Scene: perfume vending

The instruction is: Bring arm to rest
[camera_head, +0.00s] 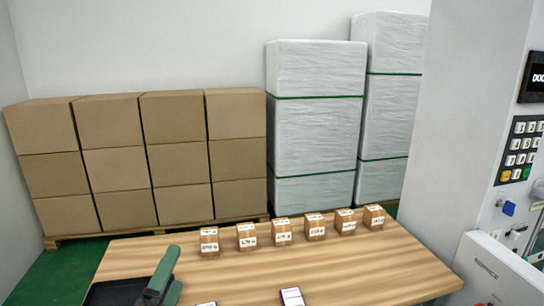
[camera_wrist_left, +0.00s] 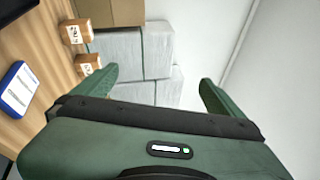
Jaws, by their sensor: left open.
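My left gripper (camera_head: 160,278) is at the lower left of the head view, over the left part of the wooden table (camera_head: 330,270). In the left wrist view the left gripper (camera_wrist_left: 158,76) has its two green fingers wide apart, with nothing between them. The fingers point toward the grey wrapped stacks beyond the table. My right gripper is not in view.
Several small labelled boxes (camera_head: 283,232) stand in a row along the table's far edge. A white card-like item (camera_head: 292,297) lies at the near edge. Cardboard boxes (camera_head: 115,150) and wrapped stacks (camera_head: 318,120) stand behind. A white machine (camera_head: 500,270) with a keypad (camera_head: 522,148) is at right.

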